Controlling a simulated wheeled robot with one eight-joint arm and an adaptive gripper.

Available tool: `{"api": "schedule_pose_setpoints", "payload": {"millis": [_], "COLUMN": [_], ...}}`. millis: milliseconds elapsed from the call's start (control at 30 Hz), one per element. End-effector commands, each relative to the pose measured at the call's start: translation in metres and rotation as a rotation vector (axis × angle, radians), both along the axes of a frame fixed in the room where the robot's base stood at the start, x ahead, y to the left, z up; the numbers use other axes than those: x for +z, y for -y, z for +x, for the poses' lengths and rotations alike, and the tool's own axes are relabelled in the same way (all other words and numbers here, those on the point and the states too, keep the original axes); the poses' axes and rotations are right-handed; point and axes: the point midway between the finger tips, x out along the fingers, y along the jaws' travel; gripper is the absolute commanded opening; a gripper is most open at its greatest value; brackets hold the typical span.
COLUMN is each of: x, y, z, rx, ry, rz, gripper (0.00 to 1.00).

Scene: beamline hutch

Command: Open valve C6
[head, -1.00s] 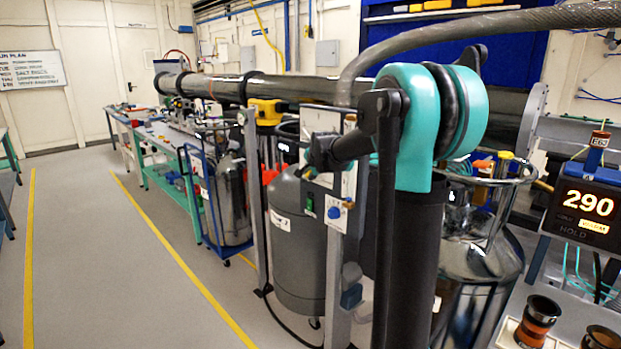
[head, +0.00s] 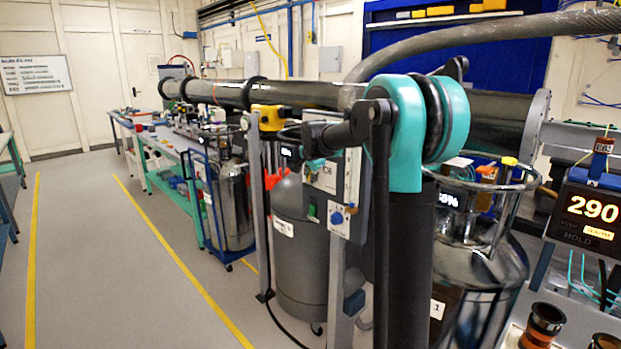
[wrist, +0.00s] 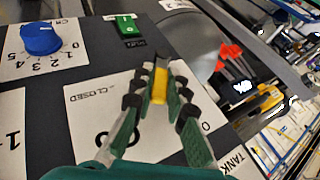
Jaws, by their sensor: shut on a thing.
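The valve panel is a white plate (wrist: 85,110) marked "CLOSED", with part of a "6" visible in the wrist view. An "O" shows near its right edge; the rest of that word is hidden. A yellow valve handle (wrist: 160,84) sits between my fingertips. My gripper (wrist: 160,82) is shut on this handle, and its fingers cover much of the plate. The handle's exact angle against the markings is hard to tell. In the head view, my gripper (head: 313,166) is at the upper front of the grey panel post, partly hidden by my arm.
A blue knob (wrist: 41,39) with a number scale and a green switch (wrist: 127,24) are beside the plate. Metal dewars (head: 232,205) stand nearby. A readout showing 290 (head: 592,208) is at right. The floor at left is clear between yellow lines.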

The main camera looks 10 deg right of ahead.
Motion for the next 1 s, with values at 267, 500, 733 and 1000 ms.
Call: {"api": "schedule_pose_setpoints", "payload": {"millis": [267,500,733,1000], "x": [0.0,0.001,0.023,0.066], "y": [-0.001,0.0,-0.001,-0.003], "z": [0.0,-0.001,-0.019,-0.053], "rx": [0.001,0.001,0.001,0.001], "ry": [0.0,0.0,0.0,0.0], "rz": [0.001,0.001,0.001,0.001], "gripper": [0.35,0.35,0.35,0.35]}}
